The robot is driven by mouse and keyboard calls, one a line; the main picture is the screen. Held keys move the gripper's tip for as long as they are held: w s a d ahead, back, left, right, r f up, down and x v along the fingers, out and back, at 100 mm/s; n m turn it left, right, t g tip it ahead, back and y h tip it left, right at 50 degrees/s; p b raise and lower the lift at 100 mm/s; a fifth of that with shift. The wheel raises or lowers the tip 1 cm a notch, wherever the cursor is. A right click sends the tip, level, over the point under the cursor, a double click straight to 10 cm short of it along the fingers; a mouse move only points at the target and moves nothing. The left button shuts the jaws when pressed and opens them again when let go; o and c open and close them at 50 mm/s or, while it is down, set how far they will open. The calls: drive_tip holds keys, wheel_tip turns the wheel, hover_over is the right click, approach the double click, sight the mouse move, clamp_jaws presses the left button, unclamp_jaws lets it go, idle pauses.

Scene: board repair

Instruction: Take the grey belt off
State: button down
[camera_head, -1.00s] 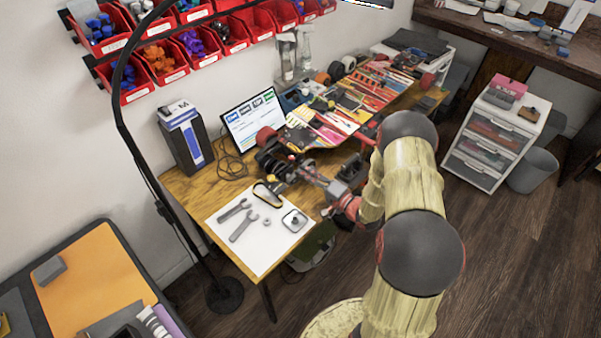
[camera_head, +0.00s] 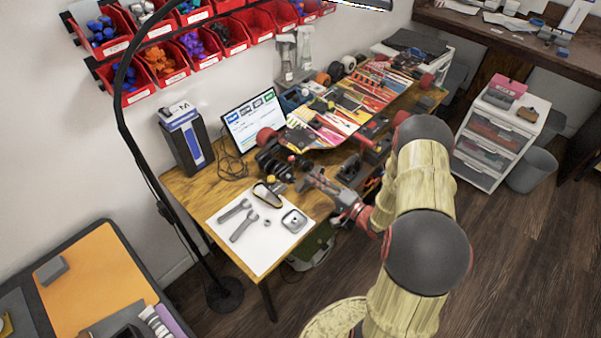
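An electric skateboard (camera_head: 345,110) lies upside down along the table, its colourful underside up. Its near-end truck, with dark wheels and drive parts (camera_head: 277,162), is at the table's left part. I cannot make out a grey belt there at this size. A dark belt loop (camera_head: 268,195) lies flat at the upper edge of the white sheet (camera_head: 262,252). My gripper (camera_head: 309,178) is above the table's front part, right of the drive parts and apart from them. Its two fingers look spread, with nothing seen between them.
Two wrenches (camera_head: 240,222) and a small grey square part (camera_head: 294,220) lie on the white sheet. A monitor (camera_head: 253,120) and a dark box (camera_head: 186,140) stand at the back. A black lamp pole (camera_head: 160,190) rises at the table's left. Red bins (camera_head: 163,63) hang above.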

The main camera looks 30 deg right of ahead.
drive_tip(key=shift+p+v, duration=0.75)
drive_tip(key=shift+v, duration=3.3)
drive_tip(key=shift+r, duration=0.1)
drive_tip(key=s+d+r+p, duration=0.2)
drive_tip(key=s+r+p, duration=0.3)
drive_tip(key=r+p, duration=0.2)
drive_tip(key=shift+s, duration=0.35)
